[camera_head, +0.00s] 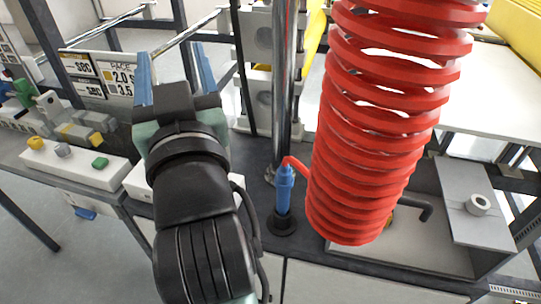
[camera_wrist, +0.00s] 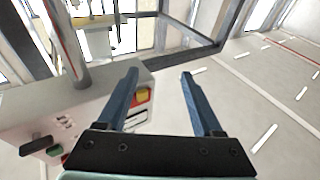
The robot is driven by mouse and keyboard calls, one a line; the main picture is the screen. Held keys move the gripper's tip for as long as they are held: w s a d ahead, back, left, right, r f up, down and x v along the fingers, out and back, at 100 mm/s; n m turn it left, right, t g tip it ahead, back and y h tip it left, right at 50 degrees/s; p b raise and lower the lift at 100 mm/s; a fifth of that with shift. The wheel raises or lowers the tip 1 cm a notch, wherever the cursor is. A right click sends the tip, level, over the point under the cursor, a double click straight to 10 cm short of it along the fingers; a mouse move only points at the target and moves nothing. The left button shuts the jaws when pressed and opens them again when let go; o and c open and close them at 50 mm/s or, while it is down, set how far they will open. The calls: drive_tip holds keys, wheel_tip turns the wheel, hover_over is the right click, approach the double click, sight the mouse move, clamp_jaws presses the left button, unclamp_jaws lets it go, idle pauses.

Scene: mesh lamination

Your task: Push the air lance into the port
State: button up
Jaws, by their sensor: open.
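The air lance (camera_head: 284,190) is a blue handle standing upright, joined at its top to a red coiled hose (camera_head: 385,120). Its lower end meets a round black base (camera_head: 283,222) on the bench; I cannot tell how deep it sits. My gripper (camera_head: 174,72) is to the left of the lance, with its two blue fingers apart and nothing between them. In the wrist view my gripper (camera_wrist: 158,78) is also open and empty, and the lance does not show there. I cannot identify the port with certainty; it may be the metal ring (camera_head: 478,204) at the right.
A chrome post (camera_head: 280,80) rises just behind the lance. A white button box (camera_head: 75,158) with yellow, grey and green buttons stands at the left. A sign (camera_head: 100,78) is behind it. A grey tray (camera_head: 420,245) with a dark bent pipe (camera_head: 415,207) lies right of the hose.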

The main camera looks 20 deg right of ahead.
drive_tip(key=w+d+f+g+p, duration=0.1)
drive_tip(key=w+d+p, duration=0.1)
drive_tip(key=p, duration=0.3)
drive_tip(key=m+g+h+p, duration=0.3)
drive_tip(key=m+h+p, duration=0.1)
drive_tip(key=h+p, duration=0.15)
approach(285, 186)
drive_tip(key=w, duration=0.1)
drive_tip(key=x, duration=0.4)
drive_tip(key=p+x, duration=0.1)
drive_tip(key=x, duration=0.4)
drive_tip(key=shift+s+d, duration=0.1)
drive_tip(key=shift+d, duration=0.1)
drive_tip(key=shift+x, duration=2.25)
drive_tip(key=shift+a, duration=0.1)
clamp_jaws()
